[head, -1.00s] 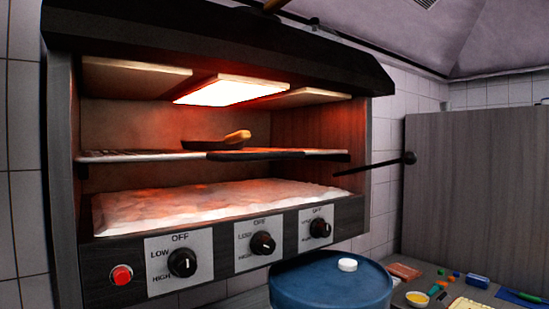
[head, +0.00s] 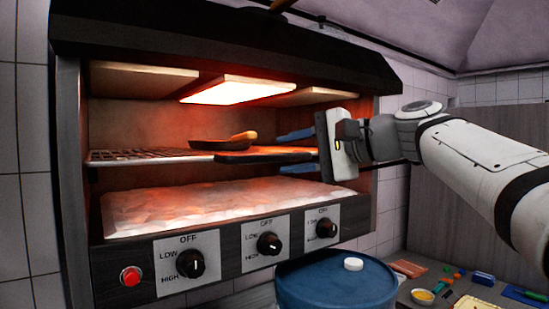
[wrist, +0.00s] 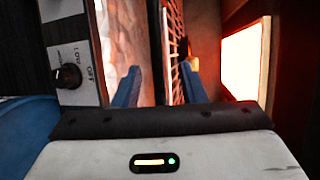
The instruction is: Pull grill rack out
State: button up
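The grill rack (head: 130,155) is a wire shelf with a dark front bar (head: 265,155), level inside the lit grill. A dark pan (head: 222,143) with a wooden handle sits on it. My gripper (head: 281,153) is at the rack's right end, its blue fingers apart, one above and one below the level of the front bar. In the wrist view, the rack's wires (wrist: 173,40) show between the open fingers (wrist: 160,78). I see no closed grip; whether a finger touches the bar cannot be told.
The glowing heater (head: 238,90) hangs above the rack, and a pale, lumpy bed (head: 200,205) lies below. Knobs (head: 269,244) line the front panel. A blue drum (head: 335,285) stands below right, beside a counter with small food items. A black hood overhangs the grill.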

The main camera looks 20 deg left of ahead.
aim_at(276, 157)
jog(key=p+x, duration=0.1)
jog(key=x, duration=0.5)
jog(key=shift+w+a+p, duration=0.1)
jog(key=shift+a+p, duration=0.25)
